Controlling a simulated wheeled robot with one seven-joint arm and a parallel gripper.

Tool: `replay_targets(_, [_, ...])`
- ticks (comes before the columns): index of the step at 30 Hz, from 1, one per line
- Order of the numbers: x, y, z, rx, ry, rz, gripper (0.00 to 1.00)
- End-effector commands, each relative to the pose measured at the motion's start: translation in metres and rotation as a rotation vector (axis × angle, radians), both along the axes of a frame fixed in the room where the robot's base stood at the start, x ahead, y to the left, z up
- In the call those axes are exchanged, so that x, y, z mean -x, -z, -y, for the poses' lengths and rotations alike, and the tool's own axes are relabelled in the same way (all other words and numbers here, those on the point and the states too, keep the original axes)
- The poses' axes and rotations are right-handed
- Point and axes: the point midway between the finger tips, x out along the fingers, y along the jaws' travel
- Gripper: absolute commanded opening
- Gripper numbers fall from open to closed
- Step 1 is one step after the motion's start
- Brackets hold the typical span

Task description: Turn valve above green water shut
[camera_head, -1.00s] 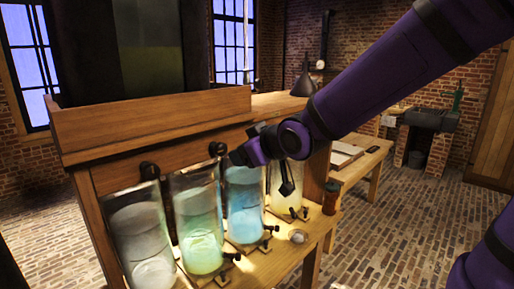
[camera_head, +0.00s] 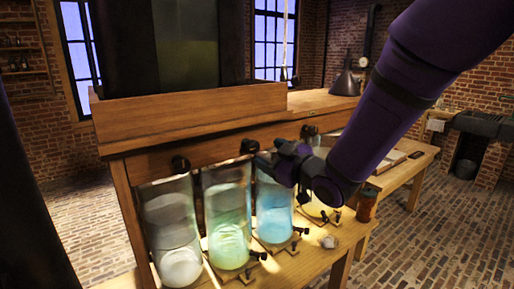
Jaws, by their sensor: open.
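The jar with green water (camera_head: 228,225) stands second from the left on the wooden stand. A black valve knob (camera_head: 249,146) sits on the stand's front board, near the upper right of that jar. My gripper (camera_head: 266,163) reaches in from the right, in front of the blue jar's top, with its tip close to this knob. It is open and holds nothing. Whether a finger touches the knob cannot be told. The knob's turned position is too small to read.
A grey jar (camera_head: 170,235) with its own knob (camera_head: 180,164) stands to the left. A blue jar (camera_head: 273,208) stands to the right, and a yellow jar (camera_head: 316,207) is partly behind my arm. Small black taps (camera_head: 258,256) sit near the jars' bases.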

Motion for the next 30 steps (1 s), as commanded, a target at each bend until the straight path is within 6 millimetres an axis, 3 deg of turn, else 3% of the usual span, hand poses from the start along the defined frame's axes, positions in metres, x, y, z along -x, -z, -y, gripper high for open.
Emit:
replay_targets(6, [-0.03,0.0,-0.025,0.002,0.0,0.0,0.64])
replay_targets(12, [-0.048,0.0,-0.039,0.0,0.0,0.0,0.64])
replay_targets(24, [-0.054,0.0,-0.043,-0.001,0.001,-0.001,0.64])
replay_targets(25, [-0.054,0.0,-0.043,-0.001,0.001,-0.001,0.62])
replay_targets(30, [-0.054,0.0,-0.043,-0.001,0.001,-0.001,0.23])
